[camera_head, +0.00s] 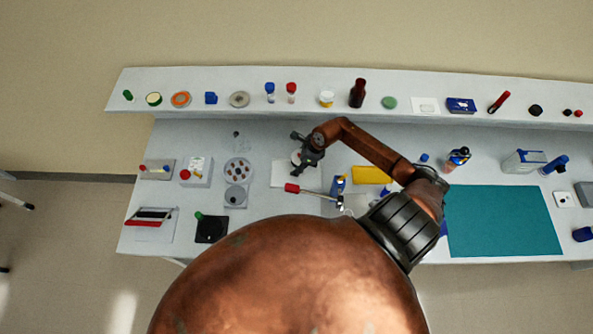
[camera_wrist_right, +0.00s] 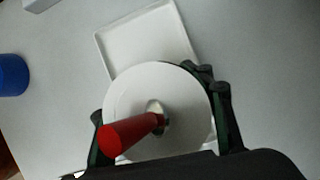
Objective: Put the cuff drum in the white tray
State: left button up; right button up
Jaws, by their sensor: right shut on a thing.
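The cuff drum (camera_wrist_right: 184,95) shows in the right wrist view as a white round disc with a red handle standing up from a metal fitting at its middle. My right gripper (camera_wrist_right: 162,118) is shut around the disc, one finger on each side. My left gripper is out of view.
A yellow pad (camera_head: 371,175) is to the right. A grey round-plated device (camera_head: 236,194) stands left of the tray. A blue cylinder (camera_wrist_right: 12,75) shows in the wrist view. A shelf (camera_head: 215,87) with small items runs behind.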

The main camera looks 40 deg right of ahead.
aim_at(296, 160)
jog(key=shift+f+b, duration=0.8)
jog(key=shift+f, duration=0.7)
jog(key=shift+f, duration=0.2)
jog(key=o, duration=1)
jog(key=shift+r, duration=0.2)
jog(key=shift+d+r, duration=0.1)
jog(key=shift+r, duration=0.15)
jog(key=b+v, duration=0.1)
jog(key=v, duration=1)
jog(key=shift+s+r+b, duration=0.2)
jog(key=shift+s+b, duration=0.05)
jog(key=shift+b, duration=0.05)
